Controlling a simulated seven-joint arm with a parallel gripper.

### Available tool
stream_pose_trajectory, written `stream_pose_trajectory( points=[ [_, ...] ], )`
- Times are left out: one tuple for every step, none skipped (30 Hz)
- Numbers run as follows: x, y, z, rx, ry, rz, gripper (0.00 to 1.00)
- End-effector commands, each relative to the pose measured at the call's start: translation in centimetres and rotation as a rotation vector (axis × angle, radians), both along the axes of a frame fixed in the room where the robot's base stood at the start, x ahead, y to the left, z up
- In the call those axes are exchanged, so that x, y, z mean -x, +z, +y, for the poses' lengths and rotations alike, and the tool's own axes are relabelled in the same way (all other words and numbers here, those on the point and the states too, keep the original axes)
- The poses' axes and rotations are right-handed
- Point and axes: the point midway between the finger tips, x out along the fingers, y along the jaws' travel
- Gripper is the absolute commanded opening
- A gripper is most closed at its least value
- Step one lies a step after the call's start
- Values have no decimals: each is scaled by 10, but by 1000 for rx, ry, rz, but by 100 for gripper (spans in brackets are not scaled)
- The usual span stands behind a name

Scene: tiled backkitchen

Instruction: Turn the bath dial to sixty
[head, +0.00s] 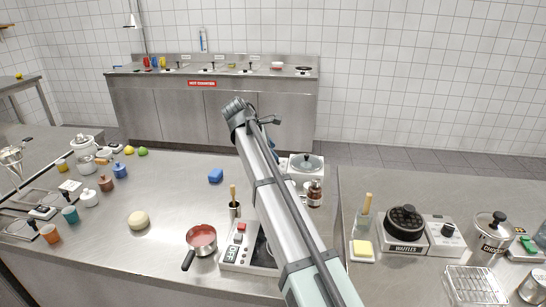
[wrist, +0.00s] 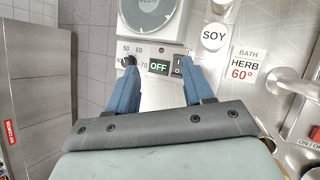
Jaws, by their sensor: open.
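The bath (wrist: 160,38) is a pale unit with a round grey lid at the top of the wrist view. Its front carries a small dark dial (wrist: 123,62) marked 50, 60 and 70, a display reading OFF (wrist: 158,66) and a switch (wrist: 177,65). My gripper (wrist: 157,63) is open and empty, its blue fingers spread over this front. The left fingertip is beside the dial and partly covers it; contact and the dial's exact setting cannot be told.
A card (wrist: 243,66) reading BATH HERB 60° lies right of the bath, near a round SOY label (wrist: 214,37). In the head view a brown bottle (head: 314,193) stands in front of the bath.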

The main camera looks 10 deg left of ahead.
Motion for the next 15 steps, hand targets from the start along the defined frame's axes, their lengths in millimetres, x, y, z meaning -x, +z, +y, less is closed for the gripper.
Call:
stream_pose_trajectory(
  points=[
    [-31, 5, 4, -6, -18, 14, 52],
    [-43, 6, 4, -9, -28, 24, 52],
    [-60, 7, 5, -16, -42, 38, 52],
    [-72, 8, 6, -22, -54, 52, 52],
    [-85, 9, 8, -27, -68, 65, 52],
    [-102, 11, 11, -37, -86, 86, 52],
    [-114, 12, 14, -44, -100, 101, 52],
    [-124, 13, 19, -52, -115, 118, 52],
    [-137, 15, 25, -64, -134, 141, 52],
    [-144, 16, 32, -71, -147, 159, 52],
    [-151, 17, 37, -79, -159, 175, 52],
    [-157, 18, 45, -88, -178, 196, 52],
    [-160, 19, 49, -95, -192, 213, 52],
    [-163, 21, 53, -100, -205, 227, 52],
    [-165, 22, 57, -108, -226, 247, 52]
  ],
)
